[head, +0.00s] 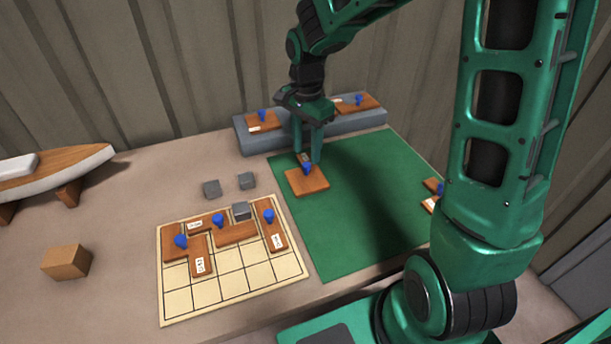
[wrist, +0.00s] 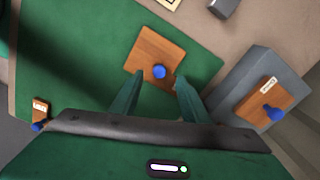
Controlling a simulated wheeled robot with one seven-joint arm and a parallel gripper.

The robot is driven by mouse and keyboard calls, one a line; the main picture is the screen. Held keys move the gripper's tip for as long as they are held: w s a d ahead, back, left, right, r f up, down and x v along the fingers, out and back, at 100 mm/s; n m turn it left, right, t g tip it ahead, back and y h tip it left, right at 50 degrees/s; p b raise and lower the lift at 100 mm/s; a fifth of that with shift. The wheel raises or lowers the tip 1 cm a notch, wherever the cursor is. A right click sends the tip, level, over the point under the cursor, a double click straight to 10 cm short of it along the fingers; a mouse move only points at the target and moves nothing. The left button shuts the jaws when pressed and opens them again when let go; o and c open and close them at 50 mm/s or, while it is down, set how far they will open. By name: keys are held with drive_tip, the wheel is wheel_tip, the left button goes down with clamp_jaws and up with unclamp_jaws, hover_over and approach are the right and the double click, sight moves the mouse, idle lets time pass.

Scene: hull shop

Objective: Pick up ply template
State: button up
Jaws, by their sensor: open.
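A wooden ply template (head: 306,183) with a blue knob lies on the green mat (head: 345,235), near the mat's far left edge. In the wrist view the template (wrist: 152,50) shows as a squarish plate, its blue knob (wrist: 160,72) close to its near edge. My gripper (head: 307,160) is open and empty, pointing down over the knob end. In the wrist view its fingertips (wrist: 159,88) stand apart, one either side of the line to the knob. I cannot tell the exact height above the knob.
A gridded board (head: 205,297) at left holds several knobbed wooden pieces and a grey block (head: 240,211). More pieces lie on a grey ledge (head: 350,127) behind and at the mat's right (head: 432,186). Loose grey blocks (head: 212,189), a wooden block (head: 66,262) and a boat model (head: 55,165) stand left.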

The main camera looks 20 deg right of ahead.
sight(306, 164)
wheel_tip(306, 164, down, 4)
drive_tip(key=shift+f, duration=0.2)
clamp_jaws()
drive_tip(key=shift+r, duration=0.2)
